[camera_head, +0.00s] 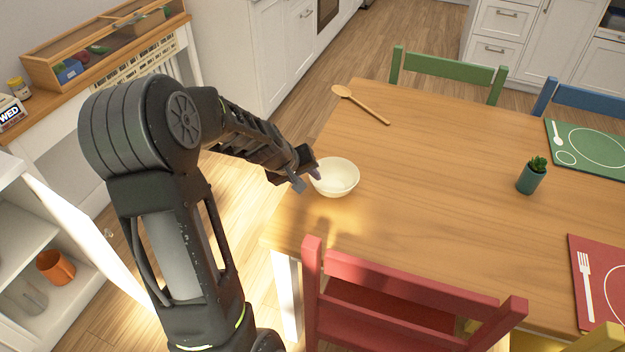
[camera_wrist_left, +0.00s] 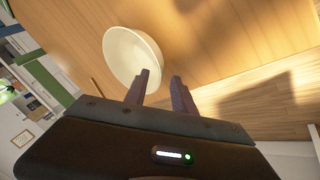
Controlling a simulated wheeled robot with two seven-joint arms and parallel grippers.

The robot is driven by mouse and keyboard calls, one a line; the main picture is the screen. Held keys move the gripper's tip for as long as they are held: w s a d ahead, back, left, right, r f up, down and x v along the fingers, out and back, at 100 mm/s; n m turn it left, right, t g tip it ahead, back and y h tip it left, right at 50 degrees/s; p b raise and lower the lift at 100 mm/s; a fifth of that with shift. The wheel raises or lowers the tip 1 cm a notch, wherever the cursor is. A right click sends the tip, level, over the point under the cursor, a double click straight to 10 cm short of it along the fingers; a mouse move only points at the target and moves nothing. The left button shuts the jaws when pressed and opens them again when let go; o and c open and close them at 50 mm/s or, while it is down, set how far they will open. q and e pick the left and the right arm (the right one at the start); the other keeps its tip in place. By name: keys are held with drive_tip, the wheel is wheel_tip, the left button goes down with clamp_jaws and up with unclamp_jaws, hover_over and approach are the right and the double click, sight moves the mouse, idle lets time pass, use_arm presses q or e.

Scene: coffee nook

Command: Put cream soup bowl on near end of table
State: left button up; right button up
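The cream soup bowl (camera_head: 336,176) stands upright on the near left end of the wooden table (camera_head: 440,215). My left gripper (camera_head: 304,181) is at the bowl's left side, close to its rim. In the left wrist view the bowl (camera_wrist_left: 128,50) lies just beyond the fingers, and one finger overlaps its edge. The fingers (camera_wrist_left: 163,82) are apart with a gap between them, and nothing is gripped. I cannot tell whether a fingertip touches the bowl. My right gripper is not in view.
A wooden spoon (camera_head: 362,104) lies behind the bowl. A potted plant (camera_head: 531,177), a green placemat (camera_head: 590,150) and a red placemat (camera_head: 602,275) are to the right. A red chair (camera_head: 400,290) stands at the table's front. The table's middle is clear.

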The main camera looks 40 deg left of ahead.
use_arm(q)
drive_tip(key=v, duration=0.6)
drive_tip(key=shift+r+p, duration=0.15)
drive_tip(key=shift+p, duration=0.3)
drive_tip(key=shift+s, duration=0.1)
